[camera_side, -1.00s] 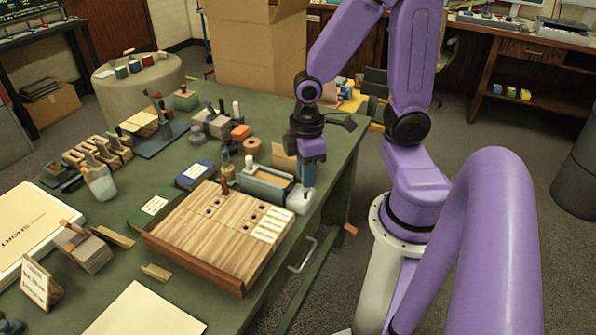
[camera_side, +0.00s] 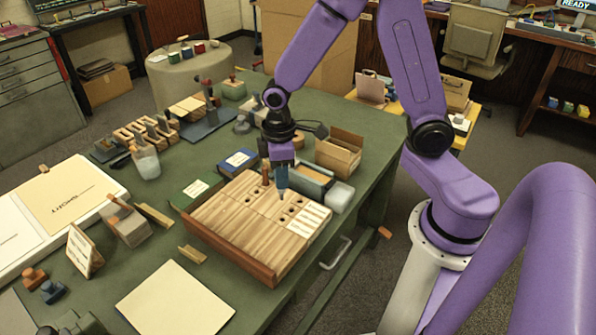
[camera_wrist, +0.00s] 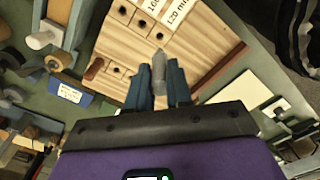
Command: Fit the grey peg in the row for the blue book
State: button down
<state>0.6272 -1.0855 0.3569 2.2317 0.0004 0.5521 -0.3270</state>
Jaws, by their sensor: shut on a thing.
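My gripper (camera_side: 281,190) is shut on the grey peg (camera_wrist: 159,72), which shows between the two blue fingers in the wrist view and points down. It is over the wooden board (camera_side: 225,238), near its back right part; I cannot tell whether the peg tip touches the board. The board has rows of dark holes and white label strips at the right. In the side view the fingers mostly hide the peg. The blue book (camera_side: 238,160) lies behind the board, its white label up; it also shows in the wrist view (camera_wrist: 68,92). A green book (camera_side: 195,190) lies left of it.
A brown peg (camera_side: 266,172) stands at the board's back edge, close to my gripper.

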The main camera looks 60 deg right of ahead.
aim_at(281, 193)
jog(key=shift+f, duration=0.15)
dwell(0.3)
jog(key=shift+f, duration=2.8)
jog(key=shift+f, duration=2.05)
jog(key=c, duration=0.9)
grip_release()
jog(key=shift+c, duration=0.2)
notch_tip(281, 193, up, 16)
jog(key=shift+w, duration=0.1)
jog(key=shift+r, duration=0.75)
